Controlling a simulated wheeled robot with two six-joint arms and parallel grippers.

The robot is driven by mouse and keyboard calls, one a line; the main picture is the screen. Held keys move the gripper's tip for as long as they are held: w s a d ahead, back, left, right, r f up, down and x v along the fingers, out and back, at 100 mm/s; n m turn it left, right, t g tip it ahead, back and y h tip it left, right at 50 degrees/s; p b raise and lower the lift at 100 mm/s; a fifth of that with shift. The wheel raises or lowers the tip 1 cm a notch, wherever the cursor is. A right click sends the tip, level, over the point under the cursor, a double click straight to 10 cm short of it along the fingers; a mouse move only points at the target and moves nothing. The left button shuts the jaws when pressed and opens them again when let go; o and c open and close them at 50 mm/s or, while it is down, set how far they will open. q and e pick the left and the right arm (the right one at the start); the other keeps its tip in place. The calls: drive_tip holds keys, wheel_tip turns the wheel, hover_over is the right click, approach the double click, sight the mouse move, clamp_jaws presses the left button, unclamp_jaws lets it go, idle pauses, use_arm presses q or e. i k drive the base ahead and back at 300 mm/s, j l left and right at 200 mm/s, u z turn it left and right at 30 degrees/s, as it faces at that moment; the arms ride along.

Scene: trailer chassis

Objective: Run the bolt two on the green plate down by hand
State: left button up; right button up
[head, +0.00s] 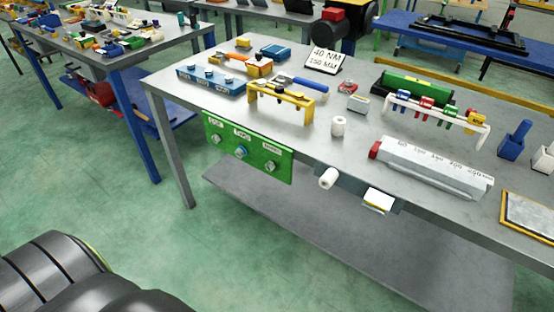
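The green plate (247,148) hangs upright on the front side of the grey workbench, left of the bench's middle. It carries three bolts in a row under small white labels, whose text is too small to read surely. The middle bolt (241,152) has a blue ring or collar around it. The left bolt (216,139) and the right bolt (270,166) look grey. How far each bolt sits in the plate cannot be told. Neither of my grippers is in view, and nothing touches the plate.
On the workbench (330,155) stand a yellow rack (281,98), a blue block with sockets (210,79), a "40 NM" sign (325,60) and a grey box (430,168). A white roll (328,178) sticks out at the front edge. The green floor before the plate is free.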

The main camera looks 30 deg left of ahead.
sight(241, 151)
drive_tip(key=u, duration=1.25)
